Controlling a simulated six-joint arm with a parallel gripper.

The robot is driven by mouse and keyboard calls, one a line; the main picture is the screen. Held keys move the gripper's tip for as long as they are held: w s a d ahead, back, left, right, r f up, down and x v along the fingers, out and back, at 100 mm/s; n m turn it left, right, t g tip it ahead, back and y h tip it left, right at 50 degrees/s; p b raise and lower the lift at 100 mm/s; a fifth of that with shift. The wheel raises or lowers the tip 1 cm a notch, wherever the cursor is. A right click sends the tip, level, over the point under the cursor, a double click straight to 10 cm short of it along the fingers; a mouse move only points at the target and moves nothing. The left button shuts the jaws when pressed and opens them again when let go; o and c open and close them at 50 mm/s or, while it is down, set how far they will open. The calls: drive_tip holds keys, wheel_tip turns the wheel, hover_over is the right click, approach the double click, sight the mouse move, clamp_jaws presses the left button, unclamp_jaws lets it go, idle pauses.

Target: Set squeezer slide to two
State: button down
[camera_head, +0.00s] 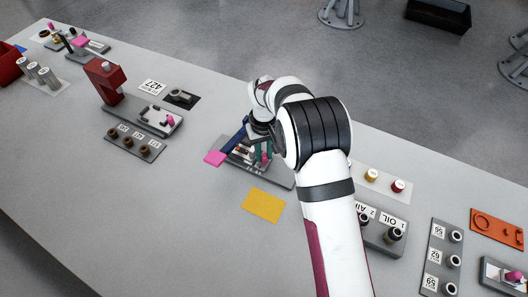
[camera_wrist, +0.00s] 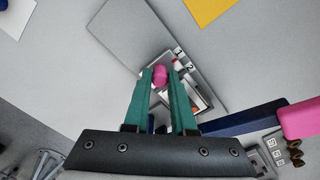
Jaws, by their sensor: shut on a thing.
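The squeezer's grey base plate (camera_head: 280,178) lies on the bench under my gripper, and it also shows in the wrist view (camera_wrist: 140,28). Its blue lever (camera_head: 233,147) ends in a pink grip (camera_head: 215,158) that points left; the grip is at the right edge of the wrist view (camera_wrist: 302,118). The slide's pink knob (camera_wrist: 160,74) sits between the green fingertips of my gripper (camera_wrist: 161,72), which is shut on it. Labels 1 (camera_wrist: 179,52) and 2 (camera_wrist: 190,67) stand beside the slide. The fingers partly hide the slide, so I cannot tell its exact setting.
A yellow sheet (camera_head: 263,202) lies in front of the squeezer. A red press (camera_head: 104,80) and a row of brown-knobbed sockets (camera_head: 135,140) stand to the left. An oil and air block (camera_head: 380,232) is to the right. Bare bench lies front left.

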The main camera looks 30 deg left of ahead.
sight(253, 149)
idle(0.4)
drive_tip(key=shift+a, duration=1.7)
drive_tip(key=c, duration=0.7)
unclamp_jaws()
drive_tip(key=shift+c, duration=0.2)
drive_tip(key=shift+r, duration=0.1)
wheel_tip(253, 149, up, 16)
drive_tip(key=shift+f, duration=0.2)
